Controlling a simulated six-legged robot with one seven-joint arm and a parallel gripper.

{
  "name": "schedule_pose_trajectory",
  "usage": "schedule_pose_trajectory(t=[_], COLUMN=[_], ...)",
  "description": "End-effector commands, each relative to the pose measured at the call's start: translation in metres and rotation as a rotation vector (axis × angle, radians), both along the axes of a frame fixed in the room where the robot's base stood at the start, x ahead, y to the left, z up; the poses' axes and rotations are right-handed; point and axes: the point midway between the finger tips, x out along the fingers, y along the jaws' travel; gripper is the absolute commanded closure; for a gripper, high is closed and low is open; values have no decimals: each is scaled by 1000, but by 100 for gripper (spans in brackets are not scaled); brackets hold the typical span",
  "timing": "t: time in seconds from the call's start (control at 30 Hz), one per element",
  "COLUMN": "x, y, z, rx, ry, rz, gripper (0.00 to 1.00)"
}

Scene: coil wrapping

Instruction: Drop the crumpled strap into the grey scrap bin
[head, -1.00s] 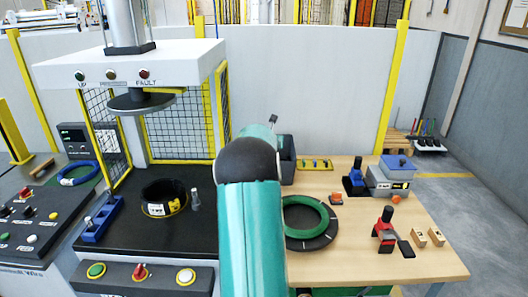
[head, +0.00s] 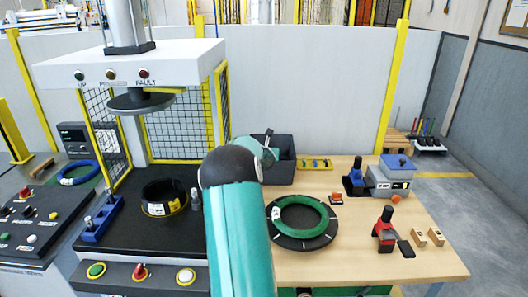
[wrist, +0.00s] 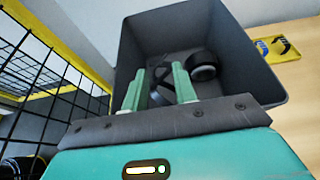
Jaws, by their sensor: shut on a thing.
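The grey scrap bin (head: 284,172) stands at the back left of the wooden table in the head view, partly behind my arm. In the wrist view the bin (wrist: 245,62) opens in front of my gripper (wrist: 159,72), whose green fingers reach over its near part. My gripper is shut on the crumpled strap (wrist: 159,92), a dark looped band showing between the fingers. It is dark against the bin's inside, so its full outline and its height above the floor are hard to tell. The fingers are hidden in the head view.
A dark roll (wrist: 203,66) lies inside the bin. A green coil (head: 305,226) lies on a dark round plate right of my arm. The press's yellow-framed mesh guard (wrist: 52,70) stands close on the left.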

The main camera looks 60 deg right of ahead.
Motion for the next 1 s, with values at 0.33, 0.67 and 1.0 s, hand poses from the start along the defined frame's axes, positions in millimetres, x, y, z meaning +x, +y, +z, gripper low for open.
schedule_pose_trajectory(t=[0.33,0.67,1.0], x=[1,0,-10], y=[0,0,24], z=[-5,-5,19], rx=[1,0,0], ry=[0,0,1], rz=[1,1,3], gripper=[60,47,47])
